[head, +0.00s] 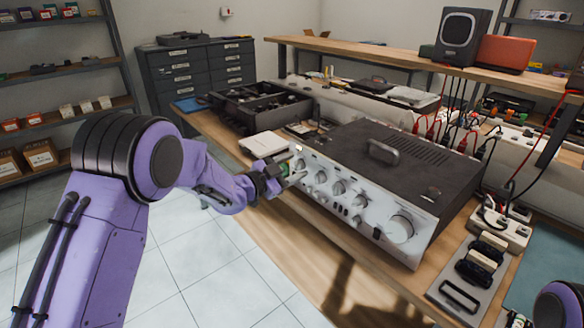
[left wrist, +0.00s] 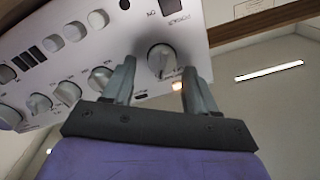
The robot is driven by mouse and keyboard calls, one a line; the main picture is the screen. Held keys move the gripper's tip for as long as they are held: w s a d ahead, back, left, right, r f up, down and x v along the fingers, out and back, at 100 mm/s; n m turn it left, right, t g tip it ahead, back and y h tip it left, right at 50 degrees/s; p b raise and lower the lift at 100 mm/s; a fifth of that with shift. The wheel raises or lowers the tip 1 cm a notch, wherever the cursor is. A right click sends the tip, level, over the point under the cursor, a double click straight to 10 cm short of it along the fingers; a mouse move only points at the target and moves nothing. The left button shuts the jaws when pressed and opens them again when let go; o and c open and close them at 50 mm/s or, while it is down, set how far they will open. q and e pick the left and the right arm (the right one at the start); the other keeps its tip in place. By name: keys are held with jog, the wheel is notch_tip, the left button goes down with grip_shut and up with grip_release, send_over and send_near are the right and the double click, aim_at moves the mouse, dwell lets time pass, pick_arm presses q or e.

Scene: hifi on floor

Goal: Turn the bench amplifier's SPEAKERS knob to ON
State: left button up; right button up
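The bench amplifier (head: 340,150) has a silver front panel and a dark top, and stands on the wooden bench. My left gripper (head: 296,177) is at the left end of its panel. In the left wrist view my left gripper (left wrist: 158,72) is open, one finger on each side of a round silver knob (left wrist: 160,60). Gaps show between the knob and both fingers. The small lettering beside this knob is too blurred to read surely. Part of my right arm shows at the bottom right corner; its fingertips cannot be made out.
More knobs and buttons sit along the panel, the nearest being a knob (left wrist: 100,78) beside one finger. A white box (head: 263,144) lies left of the amplifier. A grey tray (head: 462,285) with dark blocks lies to its right. Open floor (head: 200,270) lies before the bench.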

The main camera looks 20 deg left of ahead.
pick_arm(q)
jog(key=b+v, duration=0.1)
jog(key=v, duration=0.9)
jog(key=shift+s+a+b, duration=0.15)
jog(key=shift+s+b, duration=0.1)
jog(key=shift+b, duration=0.1)
